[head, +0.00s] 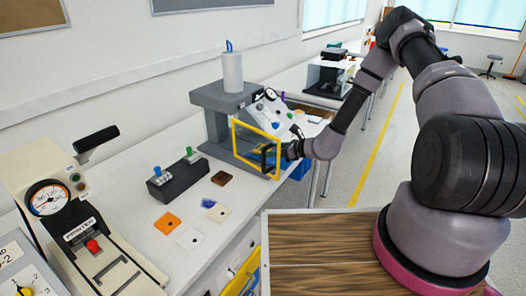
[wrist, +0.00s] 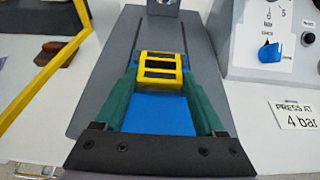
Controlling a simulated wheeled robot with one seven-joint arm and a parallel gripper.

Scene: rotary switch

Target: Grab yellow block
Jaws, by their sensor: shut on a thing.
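The yellow block (wrist: 161,68), with dark slots in its face, shows in the middle of the wrist view. My gripper (wrist: 162,72) reaches forward with its two green fingers on either side of the block, shut on it. A blue surface (wrist: 160,110) lies between the fingers, nearer the camera than the block. In the head view my gripper (head: 268,155) is at the grey press (head: 215,105), behind its yellow guard frame (head: 240,125). I cannot make out the block clearly there.
In the wrist view a yellow frame (wrist: 45,75) is close on the left. A control panel with a blue knob (wrist: 270,53) and a "PRESS AT 4 bar" card (wrist: 298,115) are on the right. Other bench devices, including a gauge press (head: 48,198), stand at the left.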

